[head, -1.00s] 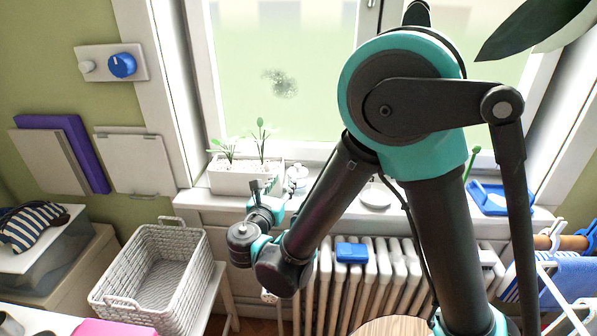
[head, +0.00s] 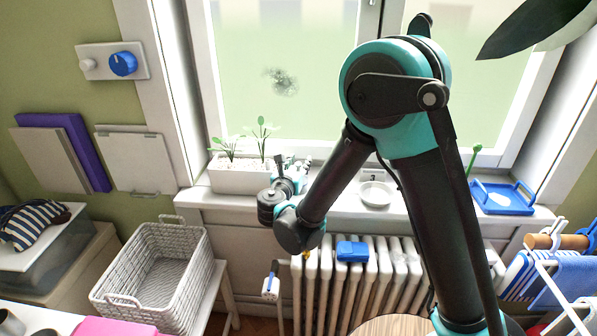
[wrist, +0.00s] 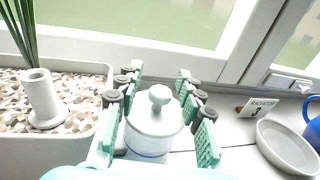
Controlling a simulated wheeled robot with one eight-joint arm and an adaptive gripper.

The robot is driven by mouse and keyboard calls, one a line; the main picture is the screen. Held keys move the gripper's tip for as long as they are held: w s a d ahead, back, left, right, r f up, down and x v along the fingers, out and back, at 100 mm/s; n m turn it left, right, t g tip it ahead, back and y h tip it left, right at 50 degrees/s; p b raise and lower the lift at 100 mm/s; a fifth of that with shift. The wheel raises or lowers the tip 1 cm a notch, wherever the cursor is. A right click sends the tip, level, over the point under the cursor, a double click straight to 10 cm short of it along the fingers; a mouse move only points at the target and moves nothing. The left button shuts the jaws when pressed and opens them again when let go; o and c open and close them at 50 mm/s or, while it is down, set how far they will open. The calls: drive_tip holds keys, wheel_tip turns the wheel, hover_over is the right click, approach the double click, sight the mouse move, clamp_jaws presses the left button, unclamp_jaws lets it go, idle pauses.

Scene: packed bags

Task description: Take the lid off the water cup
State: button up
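The water cup (wrist: 150,153) is white with a blue line near its base. Its white lid (wrist: 152,121) is on top and has a round knob (wrist: 160,97). The cup stands upright on the windowsill beside the planter. In the wrist view my gripper (wrist: 159,105) is open, with its green-padded fingers on either side of the lid and visible gaps to the knob. In the head view my gripper (head: 288,168) is over the sill and largely hides the cup.
A pebble-filled planter (wrist: 96,71) stands close on the left. A shallow white dish (head: 376,195) is to the right, with a small sign (wrist: 259,107) near it. A blue tray (head: 503,198) lies farther right. A radiator with a blue sponge (head: 352,251) is below.

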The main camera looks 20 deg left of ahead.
drive_tip(key=w, duration=0.3)
drive_tip(key=shift+f, duration=0.15)
drive_tip(key=shift+s, duration=0.1)
clamp_jaws()
